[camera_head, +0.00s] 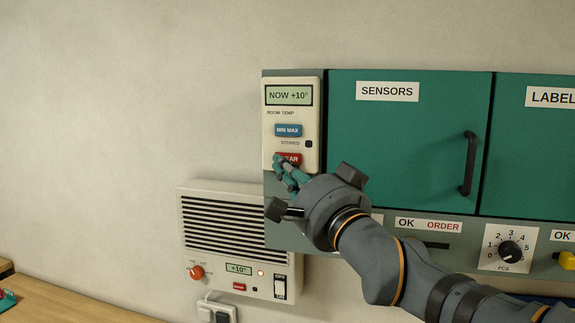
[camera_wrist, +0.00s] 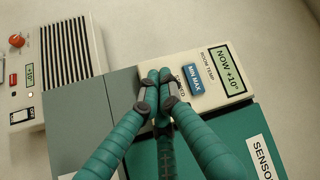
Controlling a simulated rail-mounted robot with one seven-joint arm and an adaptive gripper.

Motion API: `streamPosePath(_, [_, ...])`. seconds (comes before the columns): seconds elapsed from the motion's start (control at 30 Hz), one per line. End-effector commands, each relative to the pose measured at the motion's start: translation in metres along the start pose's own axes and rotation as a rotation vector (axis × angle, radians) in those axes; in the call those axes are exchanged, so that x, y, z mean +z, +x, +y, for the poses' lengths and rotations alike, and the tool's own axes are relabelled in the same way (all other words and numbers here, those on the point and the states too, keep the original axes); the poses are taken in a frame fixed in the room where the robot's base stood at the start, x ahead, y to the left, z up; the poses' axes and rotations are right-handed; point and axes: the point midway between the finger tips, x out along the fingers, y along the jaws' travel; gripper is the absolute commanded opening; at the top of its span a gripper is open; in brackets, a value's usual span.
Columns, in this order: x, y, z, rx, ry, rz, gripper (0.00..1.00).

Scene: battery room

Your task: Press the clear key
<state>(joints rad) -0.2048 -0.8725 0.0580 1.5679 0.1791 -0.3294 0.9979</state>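The room-temp panel (camera_head: 313,112) is a cream unit with a display (camera_head: 289,95) reading "NOW +10°". Below it are a blue MIN MAX key (camera_head: 288,130), a "STORED" label with a dark square lamp (camera_head: 309,144), and the red clear key (camera_head: 294,158), with only "AR" legible. My gripper (camera_head: 278,160) has its fingertips over the left part of the clear key; I cannot tell whether they touch it. In the wrist view the fingertips (camera_wrist: 160,76) are together and empty, hiding the clear key, while the MIN MAX key (camera_wrist: 193,80) shows beside them.
A teal SENSORS door (camera_head: 410,140) with a black handle (camera_head: 468,165) is right of the panel. A vented heater unit (camera_head: 188,235) with a red knob (camera_head: 196,272) hangs lower left. A wooden worktop (camera_head: 60,300) is at bottom left. The wall left is bare.

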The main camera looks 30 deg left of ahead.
Motion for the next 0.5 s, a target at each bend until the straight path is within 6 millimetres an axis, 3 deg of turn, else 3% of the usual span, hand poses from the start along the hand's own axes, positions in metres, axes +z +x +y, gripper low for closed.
streamPosePath(0.3, [0.0, -0.001, -0.001, 0.0, 0.0, 0.0, 0.0])
streamPosePath(0.5, [0.009, -0.012, -0.007, -0.003, 0.002, 0.001, 0.0])
